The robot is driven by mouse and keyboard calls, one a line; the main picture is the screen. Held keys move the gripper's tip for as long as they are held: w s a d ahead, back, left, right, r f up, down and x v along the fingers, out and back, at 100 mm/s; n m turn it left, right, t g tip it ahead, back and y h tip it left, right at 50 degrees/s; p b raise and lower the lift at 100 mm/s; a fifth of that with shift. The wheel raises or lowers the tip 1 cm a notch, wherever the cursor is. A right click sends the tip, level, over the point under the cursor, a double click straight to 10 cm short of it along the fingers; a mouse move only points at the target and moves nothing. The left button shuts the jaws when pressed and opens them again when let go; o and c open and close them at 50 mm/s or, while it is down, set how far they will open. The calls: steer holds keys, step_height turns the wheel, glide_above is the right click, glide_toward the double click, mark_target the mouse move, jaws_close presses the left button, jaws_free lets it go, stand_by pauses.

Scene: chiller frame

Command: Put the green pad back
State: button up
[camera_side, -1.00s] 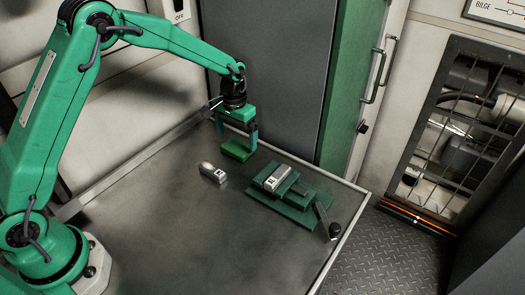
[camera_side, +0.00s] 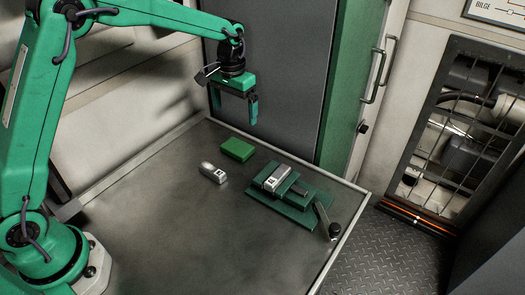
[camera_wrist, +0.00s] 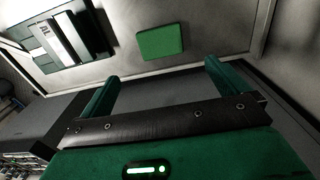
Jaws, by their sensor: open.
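The green pad (camera_side: 237,149) lies flat on the grey table, towards its back edge, with nothing touching it. It also shows in the wrist view (camera_wrist: 160,42), beyond the fingertips. My gripper (camera_side: 233,108) is open and empty, raised above the table just behind and above the pad. Its two fingers (camera_wrist: 160,80) stand wide apart in the wrist view, with nothing between them.
A silver block with a rounded end (camera_side: 213,172) lies left of the pad. A dark green fixture (camera_side: 308,216) with a silver block (camera_side: 277,178) and a black-knobbed lever (camera_side: 335,230) stands to the right. A grey cabinet (camera_side: 275,80) rises behind. The table's front is clear.

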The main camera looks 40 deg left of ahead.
stand_by(0.3)
steer(key=s+a+r+t, duration=0.3)
steer(key=s+r, duration=0.9)
steer(key=s, duration=0.2)
steer(key=s+a+t, duration=0.1)
steer(key=s+t, duration=0.1)
steer(key=s, duration=1.3)
steer(key=shift+s+f+t, duration=0.15)
steer(key=shift+s+t, duration=0.05)
steer(key=shift+t, duration=0.1)
steer(key=shift+c, duration=0.2)
